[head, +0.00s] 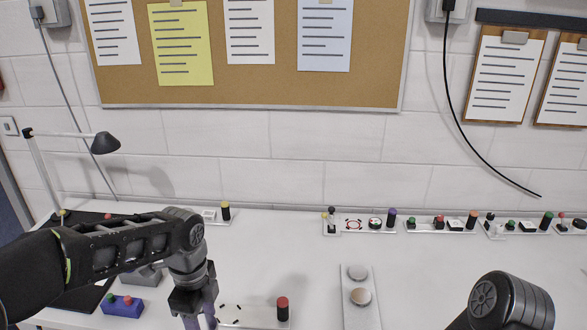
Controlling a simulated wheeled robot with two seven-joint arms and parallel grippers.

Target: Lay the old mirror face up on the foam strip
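A pale strip (361,318), which looks like the foam strip, lies on the table at the lower middle. Two round, flat discs (358,272) (360,297) lie on it, one behind the other; I cannot tell which, if either, is the old mirror. A white plate (258,317) with a red-topped dark post (282,309) and small black marks is left of the strip. My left gripper (199,318) points down just left of this plate. Its fingertips are at the bottom edge of the picture, so its opening and any held thing are unclear. My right gripper is out of view; only part of that arm shows.
Several white plates with small posts and parts (363,224) line the table's back edge. The table's middle is clear.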

